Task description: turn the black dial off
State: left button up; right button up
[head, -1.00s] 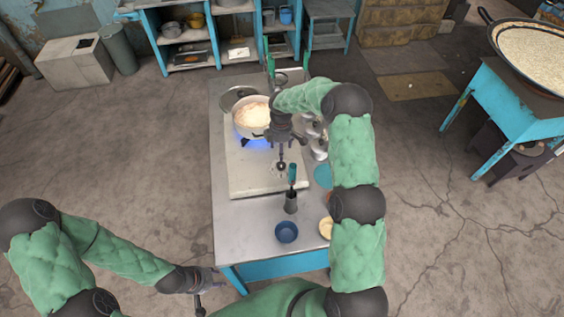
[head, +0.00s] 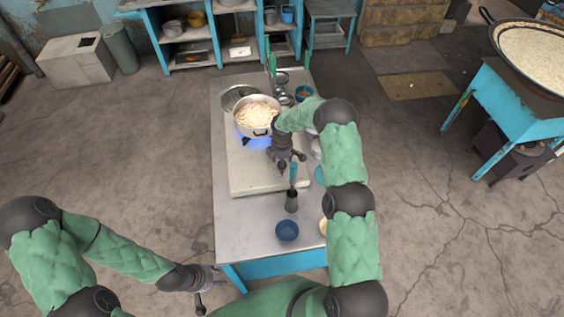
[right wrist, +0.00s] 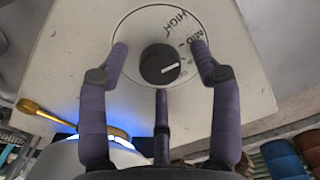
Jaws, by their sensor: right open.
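The black dial (right wrist: 160,65) sits on the cream front face of the stove (right wrist: 75,50), inside a ring with HIGH and MID lettering. Its white mark points right and slightly up in the right wrist view. My right gripper (right wrist: 160,62) is open, its purple fingers spread around the dial with gaps visible at the sides. My left gripper (head: 207,287) is open and empty, left of the table's front corner.
A pot of pale food (head: 257,117) stands over a lit blue flame (head: 256,143). The table's front left is clear.

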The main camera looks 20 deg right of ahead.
jog(key=c, duration=1.1)
jog(key=shift+c, duration=0.2)
jog(key=m+b, duration=0.2)
jog(key=b, duration=0.1)
jog(key=shift+f+m, duration=0.2)
jog(key=shift+m, duration=0.1)
jog(key=m+b, duration=0.4)
jog(key=shift+m, duration=0.3)
jog(key=m+b, duration=0.2)
jog(key=m, duration=0.2)
jog(key=shift+m+b, duration=0.3)
jog(key=shift+b, duration=0.1)
jog(key=shift+r+m+b, duration=0.15)
jog(key=shift+m+b, duration=0.75)
jog(key=shift+m, duration=1.2)
